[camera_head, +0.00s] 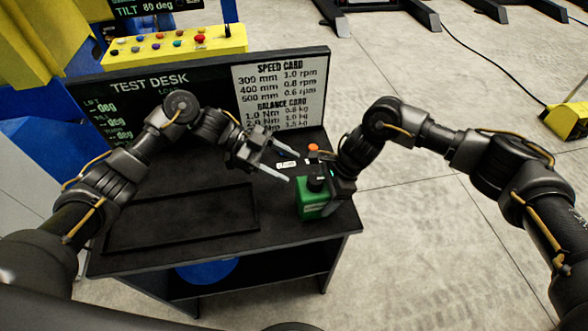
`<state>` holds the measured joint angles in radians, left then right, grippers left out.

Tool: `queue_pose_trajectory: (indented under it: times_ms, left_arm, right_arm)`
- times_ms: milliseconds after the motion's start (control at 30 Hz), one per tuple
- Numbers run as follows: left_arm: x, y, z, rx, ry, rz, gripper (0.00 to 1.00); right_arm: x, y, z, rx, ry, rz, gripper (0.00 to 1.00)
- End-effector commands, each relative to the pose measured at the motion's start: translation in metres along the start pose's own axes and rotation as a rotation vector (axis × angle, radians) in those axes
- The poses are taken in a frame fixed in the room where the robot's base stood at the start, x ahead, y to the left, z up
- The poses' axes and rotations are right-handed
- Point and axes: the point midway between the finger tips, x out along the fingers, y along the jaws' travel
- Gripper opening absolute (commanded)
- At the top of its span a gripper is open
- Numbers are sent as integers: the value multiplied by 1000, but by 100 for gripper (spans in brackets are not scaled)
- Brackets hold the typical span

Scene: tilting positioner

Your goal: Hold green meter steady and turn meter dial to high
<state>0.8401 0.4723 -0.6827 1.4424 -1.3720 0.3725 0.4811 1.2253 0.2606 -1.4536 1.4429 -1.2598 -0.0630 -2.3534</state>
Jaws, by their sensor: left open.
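The green meter (309,209) stands on the right part of the dark desk top, near its edge. A dark round part, which looks like its dial (316,184), shows on top; its setting cannot be read. My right gripper (333,188) is down at the meter's right and back side, against or very close to it. Its fingers are mostly hidden, so its grip is unclear. My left gripper (289,165) is open and empty, with two pale fingers pointing right, behind and left of the meter, apart from it.
The test desk (180,255) has an empty outlined recess (180,218) at left and a text panel (200,90) along its back. An orange-red button (313,147) and a white label lie behind the meter. A yellow button console (175,46) stands behind the panel.

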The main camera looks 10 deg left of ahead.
Motion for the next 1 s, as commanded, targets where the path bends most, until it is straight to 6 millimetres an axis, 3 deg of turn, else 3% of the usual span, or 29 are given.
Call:
queue_pose_trajectory:
  times_ms: [200, 300, 700, 1000]
  left_arm:
    - [27, 22, 5, 1, 155, -105, 59]
    - [30, 33, 8, -9, 230, -199, 59]
    - [-2, 69, 42, -104, 348, -555, 59]
    - [-11, 75, 49, -121, 349, -613, 59]
  right_arm:
    - [0, 0, 0, 0, -1, -1, 39]
    - [0, 0, 0, 0, 0, -1, 39]
    - [0, 0, 0, 0, -1, -1, 39]
    - [0, 0, 0, 0, -1, -1, 39]
